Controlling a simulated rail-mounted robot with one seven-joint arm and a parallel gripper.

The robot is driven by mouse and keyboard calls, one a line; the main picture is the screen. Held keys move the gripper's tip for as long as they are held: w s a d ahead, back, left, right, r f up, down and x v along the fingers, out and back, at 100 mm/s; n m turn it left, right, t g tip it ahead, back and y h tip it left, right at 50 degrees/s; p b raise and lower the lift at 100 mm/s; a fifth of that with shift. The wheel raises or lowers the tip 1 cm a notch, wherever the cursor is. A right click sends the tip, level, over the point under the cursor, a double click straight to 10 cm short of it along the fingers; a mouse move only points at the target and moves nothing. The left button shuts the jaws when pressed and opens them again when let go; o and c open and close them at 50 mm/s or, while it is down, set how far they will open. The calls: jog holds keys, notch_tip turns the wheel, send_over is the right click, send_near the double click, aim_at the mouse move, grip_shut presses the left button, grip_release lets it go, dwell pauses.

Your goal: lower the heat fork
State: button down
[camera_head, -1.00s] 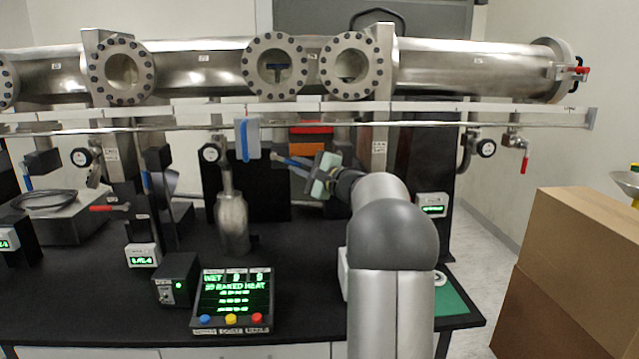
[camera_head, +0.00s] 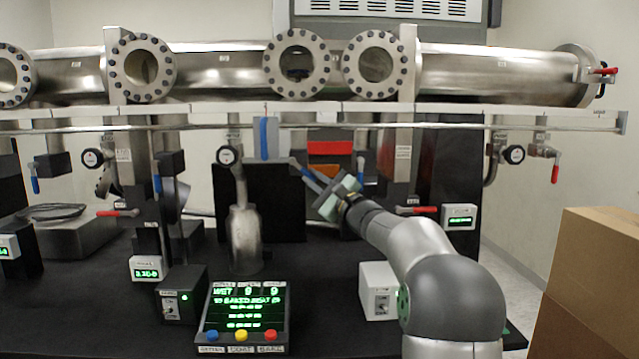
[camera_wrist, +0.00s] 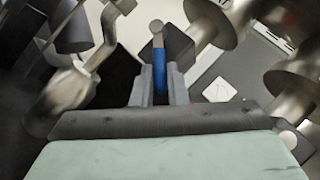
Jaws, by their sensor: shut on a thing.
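A blue handle (camera_wrist: 160,72) with a round pale end lies between the two grey fingers of my gripper (camera_wrist: 160,92) in the wrist view. I take it for the heat fork, but no label on it is readable. In the head view the blue handle (camera_head: 314,179) slants down to the right into my gripper (camera_head: 322,190), below the rail. My gripper is shut on it. Its far end is small and partly hidden, so I cannot tell what it joins.
A grey block with an upright blue bar (camera_head: 264,138) hangs at the rail, left of the gripper. An orange-red panel (camera_head: 330,149) is behind. A metal bottle (camera_head: 244,240) stands left, a lit display (camera_head: 242,308) in front, a white box (camera_head: 378,290) right, cardboard boxes (camera_head: 590,285) far right.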

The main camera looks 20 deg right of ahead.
jog(key=c, duration=1.4)
grip_release()
jog(key=shift+c, duration=0.2)
jog(key=b+v, duration=0.2)
jog(key=v, duration=1.5)
jog(key=shift+s, duration=0.2)
jog(key=shift+f, duration=0.1)
